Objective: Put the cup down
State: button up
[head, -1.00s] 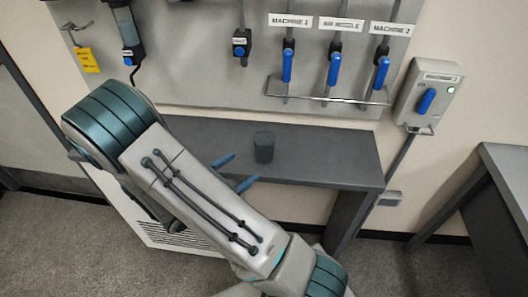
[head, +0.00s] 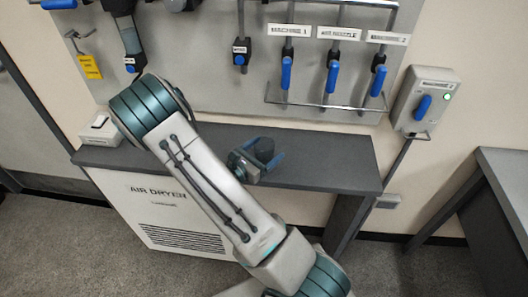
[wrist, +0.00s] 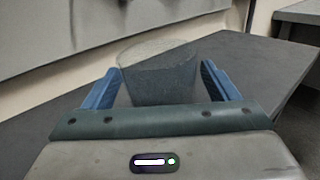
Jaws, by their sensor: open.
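The cup (head: 264,148) is small and dark grey, and it stands upright on the dark grey bench top (head: 330,160). In the wrist view the cup (wrist: 160,74) sits between the two blue fingers of my gripper (wrist: 160,88). My gripper also shows in the head view (head: 267,162), at the cup. The fingers are open, one on each side of the cup, with a visible gap on the right side. The cup's lower part is hidden behind the gripper body in the wrist view.
Above the bench hangs a panel with blue valve handles (head: 333,78) and a rail. A switch box (head: 424,101) is on the wall at right. A small white box (head: 100,130) sits at the bench's left end. The bench right of the cup is clear.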

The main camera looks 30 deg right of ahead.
aim_at(268, 139)
jog(key=shift+w+d, duration=0.25)
jog(key=shift+d, duration=0.45)
jog(key=c, duration=1.1)
jog(key=shift+c, duration=0.2)
jog(key=shift+r, duration=0.8)
notch_tip(268, 139, up, 3)
jog(key=shift+f, duration=0.2)
jog(key=s+d+r+p, duration=0.2)
jog(key=s+r+p, duration=0.1)
jog(key=s+r, duration=0.2)
jog(key=shift+s+d, duration=0.15)
jog(key=shift+s, duration=0.8)
